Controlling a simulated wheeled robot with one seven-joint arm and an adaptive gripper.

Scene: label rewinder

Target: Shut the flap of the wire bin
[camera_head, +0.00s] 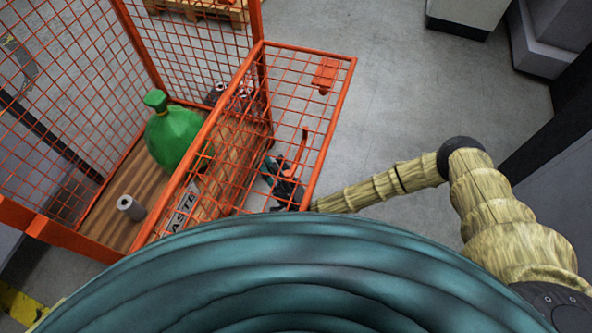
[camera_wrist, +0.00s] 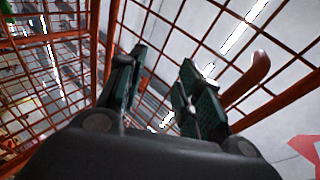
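The orange wire bin (camera_head: 157,70) stands at the left in the head view. Its mesh flap (camera_head: 345,105) is open, sticking out to the right from the bin's front, with a red plate (camera_head: 325,75) near its far corner. My gripper (camera_head: 269,168) shows through the mesh, under the flap. In the wrist view my gripper (camera_wrist: 163,60) has its two fingers apart with nothing between them. Orange mesh and bars of the wire bin (camera_wrist: 102,50) surround it. A rounded red bar (camera_wrist: 250,78) is just right of the fingers; contact cannot be told.
Inside the bin are a green sack (camera_head: 178,138), a grey roll (camera_head: 131,207) and several dark rolls by the far side. A pallet (camera_head: 205,10) lies behind. Grey floor (camera_head: 420,90) is free right of the flap. Grey cabinets (camera_head: 468,15) stand at the upper right.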

